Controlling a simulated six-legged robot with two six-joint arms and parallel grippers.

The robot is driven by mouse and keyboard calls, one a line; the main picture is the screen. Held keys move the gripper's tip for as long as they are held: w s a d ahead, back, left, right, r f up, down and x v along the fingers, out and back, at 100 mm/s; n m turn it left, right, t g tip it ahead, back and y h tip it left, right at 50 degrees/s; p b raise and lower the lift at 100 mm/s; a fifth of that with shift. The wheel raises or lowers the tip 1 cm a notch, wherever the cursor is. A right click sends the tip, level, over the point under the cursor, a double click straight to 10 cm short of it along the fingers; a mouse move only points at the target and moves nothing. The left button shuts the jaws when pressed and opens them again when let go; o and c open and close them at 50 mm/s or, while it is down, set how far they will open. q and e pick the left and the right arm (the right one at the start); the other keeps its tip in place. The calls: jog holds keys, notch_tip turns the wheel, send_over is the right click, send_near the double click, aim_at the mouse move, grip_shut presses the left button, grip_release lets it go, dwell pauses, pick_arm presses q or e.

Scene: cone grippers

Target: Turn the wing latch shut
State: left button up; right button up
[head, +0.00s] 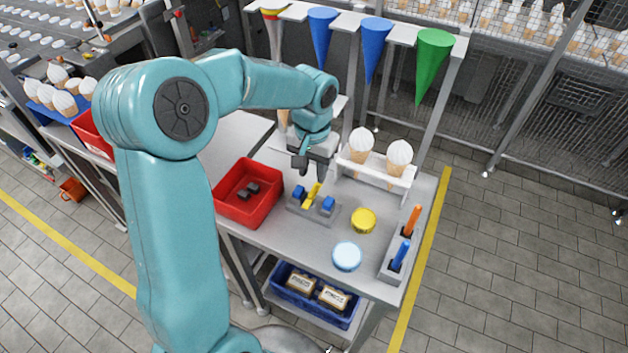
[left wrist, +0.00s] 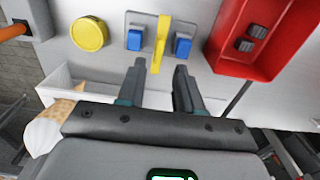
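The wing latch is a yellow bar (head: 312,194) on a grey plate (head: 308,214) between two blue blocks (head: 328,205). In the left wrist view the yellow bar (left wrist: 161,40) stands crosswise to the line of the blue blocks (left wrist: 183,45), pointing towards my gripper. My left gripper (head: 312,171) is just behind the latch in the head view. In the left wrist view its two fingers (left wrist: 158,66) are apart and empty, and the bar's near end shows between their tips. I cannot tell the height gap. My right gripper is not in view.
A red bin (head: 228,203) with dark pieces stands left of the latch. A yellow disc (head: 363,220), a pale blue disc (head: 347,256) and a grey holder (head: 386,266) with orange and blue sticks lie to the right. A white rack (head: 376,177) with two cones stands behind.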

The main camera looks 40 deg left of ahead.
aim_at(313, 189)
pick_arm(q)
notch_tip(313, 189, down, 4)
jog(key=shift+d+f, duration=0.1)
jog(key=shift+f, duration=0.15)
jog(key=shift+s+d+f, duration=0.1)
jog(key=shift+s+f, duration=0.05)
jog(key=shift+s, duration=0.15)
jog(key=shift+f, duration=0.2)
jog(key=shift+w+a+f, duration=0.3)
jog(key=shift+w+f, duration=0.1)
jog(key=shift+w, duration=0.25)
jog(key=shift+s+d, duration=0.1)
jog(key=shift+s+d+r, duration=0.15)
jog(key=shift+s+r, duration=0.2)
jog(key=shift+s, duration=0.1)
grip_shut()
jog(key=shift+w+f, duration=0.1)
jog(key=shift+w, duration=0.1)
